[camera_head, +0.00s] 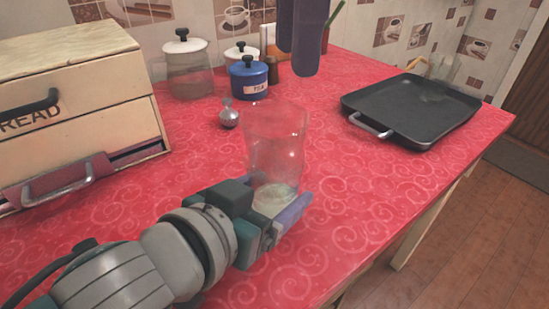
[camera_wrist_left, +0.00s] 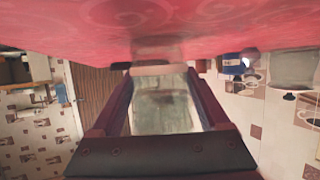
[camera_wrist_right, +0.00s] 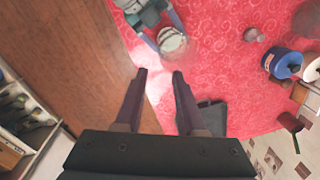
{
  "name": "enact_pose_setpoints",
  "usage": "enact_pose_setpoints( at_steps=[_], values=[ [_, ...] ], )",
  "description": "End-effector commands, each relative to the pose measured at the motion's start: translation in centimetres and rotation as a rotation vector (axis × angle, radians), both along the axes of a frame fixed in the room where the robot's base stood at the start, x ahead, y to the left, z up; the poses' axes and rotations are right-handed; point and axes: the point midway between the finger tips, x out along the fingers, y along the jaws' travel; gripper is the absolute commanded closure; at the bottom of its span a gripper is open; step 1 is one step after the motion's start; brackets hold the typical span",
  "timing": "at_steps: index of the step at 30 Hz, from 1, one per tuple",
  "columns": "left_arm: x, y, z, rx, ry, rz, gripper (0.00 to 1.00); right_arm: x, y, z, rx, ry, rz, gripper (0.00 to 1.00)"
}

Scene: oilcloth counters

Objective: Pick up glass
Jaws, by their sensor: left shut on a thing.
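A clear, empty drinking glass (camera_head: 276,140) stands upright near the middle of the red counter in the head view. My left gripper (camera_head: 276,200) is shut around its lower part, with one finger on each side. In the left wrist view the glass (camera_wrist_left: 163,105) fills the space between the fingers. I cannot tell whether its base touches the counter. My right gripper (camera_head: 304,62) points down above the back of the counter, apart from the glass. In the right wrist view its fingers (camera_wrist_right: 159,74) are spread and empty, and the glass (camera_wrist_right: 172,42) shows beyond them.
A wooden bread box (camera_head: 75,95) stands at left. A blue tea canister (camera_head: 249,77), a lidded glass jar (camera_head: 190,70) and a small metal shaker (camera_head: 229,115) are behind the glass. A dark griddle pan (camera_head: 412,105) lies at back right. The right front counter is clear.

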Motion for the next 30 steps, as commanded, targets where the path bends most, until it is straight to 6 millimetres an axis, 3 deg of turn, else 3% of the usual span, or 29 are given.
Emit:
enact_pose_setpoints(
  at_steps=[7,14,21,30],
  values=[
    [0.0,0.0,0.0,0.0,0.0,0.0,0.92,0.2,0.1,-4.5,0.001,0.004,-0.007,0.61],
    [0.0,0.0,0.0,0.0,0.0,0.0,0.92,0.4,0.2,-6.6,0.0,0.001,-0.007,0.61],
    [0.0,0.0,0.0,0.0,0.0,0.0,0.92,0.5,0.8,-10.3,0.0,0.004,-0.007,0.61],
    [0.0,0.0,0.0,0.0,0.0,0.0,0.92,0.7,0.8,-11.4,0.0,0.0,-0.006,0.61]
  ],
)
